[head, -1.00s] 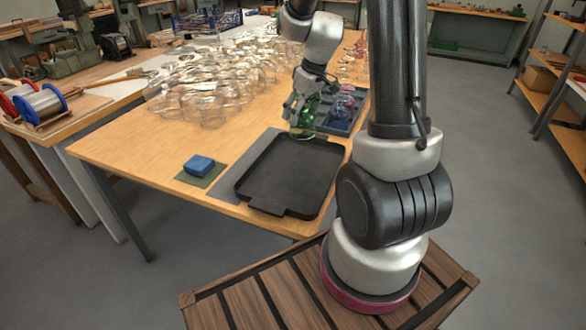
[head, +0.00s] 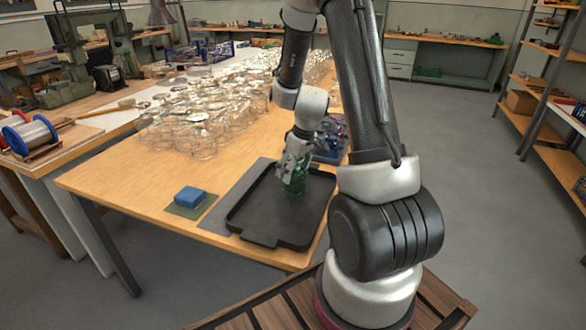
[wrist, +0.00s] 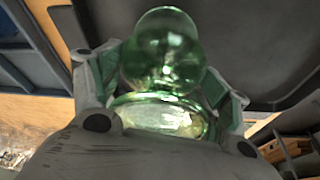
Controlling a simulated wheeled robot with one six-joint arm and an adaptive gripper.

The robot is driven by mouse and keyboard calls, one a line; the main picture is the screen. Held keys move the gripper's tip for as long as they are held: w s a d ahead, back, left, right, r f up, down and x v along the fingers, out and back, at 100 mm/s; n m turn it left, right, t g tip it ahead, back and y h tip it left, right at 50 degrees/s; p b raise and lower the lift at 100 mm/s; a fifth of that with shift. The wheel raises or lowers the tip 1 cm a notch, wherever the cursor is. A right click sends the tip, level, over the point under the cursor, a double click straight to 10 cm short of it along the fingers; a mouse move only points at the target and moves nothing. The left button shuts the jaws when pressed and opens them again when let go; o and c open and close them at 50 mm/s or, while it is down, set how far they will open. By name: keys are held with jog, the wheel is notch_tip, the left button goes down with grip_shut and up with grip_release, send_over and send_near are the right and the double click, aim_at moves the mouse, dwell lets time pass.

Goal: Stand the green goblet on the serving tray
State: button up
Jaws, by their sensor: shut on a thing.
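The green goblet (head: 296,180) is between the fingers of my gripper (head: 291,163), over the far part of the black serving tray (head: 265,215). In the wrist view, my gripper (wrist: 165,88) is shut on the goblet (wrist: 163,50), with a finger on each side of it. The dark tray (wrist: 265,40) lies behind the goblet there. In the head view the goblet looks roughly upright, and its lower end is close to the tray surface. I cannot tell whether it touches the tray.
A blue block (head: 190,196) on a green mat is left of the tray. Many clear glasses (head: 200,125) crowd the table further back. A dark blue compartment tray (head: 335,145) stands behind the gripper. The front left of the tray is clear.

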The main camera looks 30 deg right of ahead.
jog(key=o, duration=1.2)
jog(key=v, duration=1.1)
jog(key=shift+r, duration=0.4)
jog(key=s+a+r+m, duration=0.2)
jog(key=s+a+r, duration=0.1)
jog(key=s+r, duration=0.4)
jog(key=s+a+r+m+t+h, duration=0.1)
jog(key=s+r, duration=0.6)
jog(key=s, duration=0.7)
jog(key=shift+s+a+r+m, duration=0.3)
jog(key=shift+a+m, duration=0.3)
jog(key=shift+a, duration=0.5)
jog(key=shift+w, duration=0.1)
